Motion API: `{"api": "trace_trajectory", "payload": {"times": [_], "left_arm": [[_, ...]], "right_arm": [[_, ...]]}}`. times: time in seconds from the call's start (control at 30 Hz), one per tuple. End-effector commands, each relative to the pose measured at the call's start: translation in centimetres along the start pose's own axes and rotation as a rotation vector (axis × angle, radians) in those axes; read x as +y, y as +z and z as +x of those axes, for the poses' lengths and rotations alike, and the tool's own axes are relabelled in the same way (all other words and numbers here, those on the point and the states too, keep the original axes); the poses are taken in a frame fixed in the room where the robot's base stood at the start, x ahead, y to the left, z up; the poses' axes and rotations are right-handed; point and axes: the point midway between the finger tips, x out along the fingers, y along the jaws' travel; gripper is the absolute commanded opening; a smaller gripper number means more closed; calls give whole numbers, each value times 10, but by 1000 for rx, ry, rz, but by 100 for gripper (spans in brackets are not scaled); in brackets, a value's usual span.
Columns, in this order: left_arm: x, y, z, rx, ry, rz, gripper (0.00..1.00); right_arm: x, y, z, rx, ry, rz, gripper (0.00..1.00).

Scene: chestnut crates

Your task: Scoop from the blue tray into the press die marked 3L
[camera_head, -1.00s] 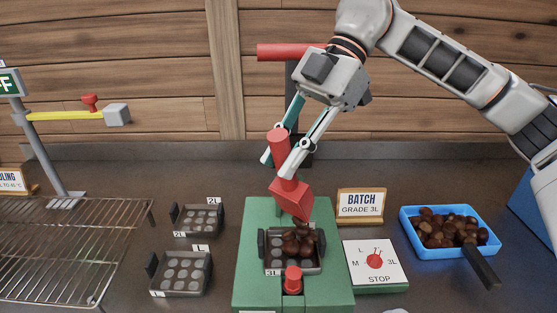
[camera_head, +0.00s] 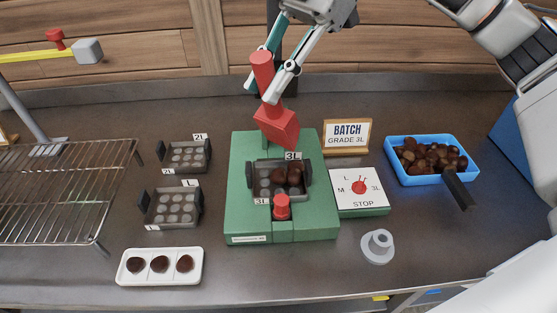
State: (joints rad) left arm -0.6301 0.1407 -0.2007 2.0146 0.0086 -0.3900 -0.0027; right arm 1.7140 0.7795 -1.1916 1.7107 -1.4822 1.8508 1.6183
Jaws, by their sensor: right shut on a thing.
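My right gripper (camera_head: 261,89) is shut on the handle of a red scoop (camera_head: 277,125). The scoop is tilted and held above the back of the green press (camera_head: 237,200); its inside cannot be seen. The die marked 3L (camera_head: 308,180) sits on the press, with a few dark brown chestnuts (camera_head: 287,176) in its back and right part. Bare cups show at its left. The blue tray (camera_head: 428,181) at the right holds a heap of chestnuts, with a dark handle-like bar at its front. My left gripper is not in view.
Dies marked 2L (camera_head: 186,156) and L (camera_head: 172,208) stand left of the press. A dial box (camera_head: 361,206) and BATCH GRADE 3L sign (camera_head: 347,136) are on its right. A white sample plate (camera_head: 160,279), grey flanged piece (camera_head: 377,246) and wire rack (camera_head: 60,200) also stand here.

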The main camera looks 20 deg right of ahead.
Motion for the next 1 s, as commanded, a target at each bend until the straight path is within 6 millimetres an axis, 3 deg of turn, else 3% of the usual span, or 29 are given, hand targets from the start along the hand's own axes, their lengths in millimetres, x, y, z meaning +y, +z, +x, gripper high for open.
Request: {"api": "trace_trajectory", "payload": {"times": [0.37,0.73,1.0], "left_arm": [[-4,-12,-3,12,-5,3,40],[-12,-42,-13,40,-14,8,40],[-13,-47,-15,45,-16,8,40]], "right_arm": [[-2,-6,5,-46,5,-11,0],[-8,-13,33,-228,25,-46,0],[-12,-18,59,-376,40,-70,0]]}}
